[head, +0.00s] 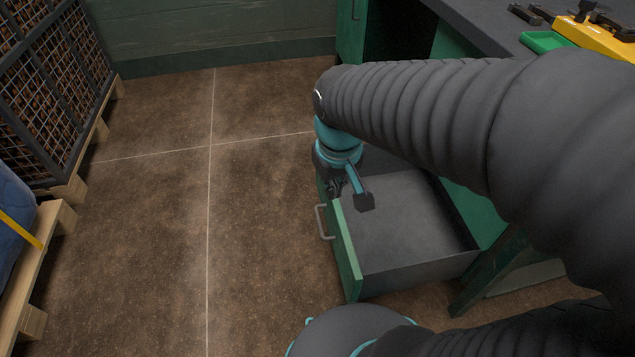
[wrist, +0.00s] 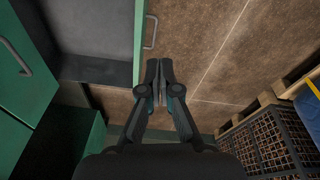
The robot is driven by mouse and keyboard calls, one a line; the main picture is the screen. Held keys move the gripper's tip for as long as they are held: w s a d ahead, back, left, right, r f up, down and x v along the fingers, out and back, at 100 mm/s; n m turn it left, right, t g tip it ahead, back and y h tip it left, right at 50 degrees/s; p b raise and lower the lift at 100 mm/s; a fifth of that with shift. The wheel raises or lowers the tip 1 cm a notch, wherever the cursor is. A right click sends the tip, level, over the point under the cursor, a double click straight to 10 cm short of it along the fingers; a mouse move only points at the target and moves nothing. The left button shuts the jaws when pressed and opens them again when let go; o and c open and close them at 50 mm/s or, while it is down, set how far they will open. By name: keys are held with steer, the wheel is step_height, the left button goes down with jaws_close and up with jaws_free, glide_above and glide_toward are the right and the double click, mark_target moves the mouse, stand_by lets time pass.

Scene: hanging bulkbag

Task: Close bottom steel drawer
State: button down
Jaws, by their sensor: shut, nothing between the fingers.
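The bottom steel drawer (head: 405,225) stands pulled well out of the green workbench in the head view, and its grey inside looks empty. Its green front (head: 347,255) carries a metal handle (head: 321,222) on the outer face. In the wrist view the front (wrist: 139,42) is a narrow green strip with the handle (wrist: 151,32) to its right. My gripper (wrist: 160,70) points down on the outer side of the front, close to the handle, with its fingers together and empty. In the head view my gripper (head: 336,187) is partly hidden; contact with the front cannot be told.
A wire-mesh crate (head: 45,85) on a pallet and a blue bag (head: 12,215) on another pallet (head: 35,260) stand at the left. The brown tiled floor (head: 155,230) between them and the drawer is clear. A dark worktop (head: 480,22) lies above the drawer.

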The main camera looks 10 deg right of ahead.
steer(key=w+a+f+n+g+h+b, duration=0.1)
steer(key=w+a+f+n+h+b, duration=0.15)
steer(key=w+f+n, duration=0.4)
steer(key=w+a+f+n+g+h+b, duration=0.1)
steer(key=w+a+f+n+g+b, duration=0.2)
steer(key=w+f, duration=0.65)
steer(key=w+r+n+t, duration=0.1)
steer(key=w+n+t, duration=0.1)
steer(key=w+n, duration=0.3)
steer(key=d+f+n+b, duration=0.1)
steer(key=d+f, duration=0.6)
steer(key=f, duration=0.2)
steer(key=shift+s+d+h+b, duration=0.3)
steer(key=shift+s+h, duration=0.05)
steer(key=shift+d, duration=0.1)
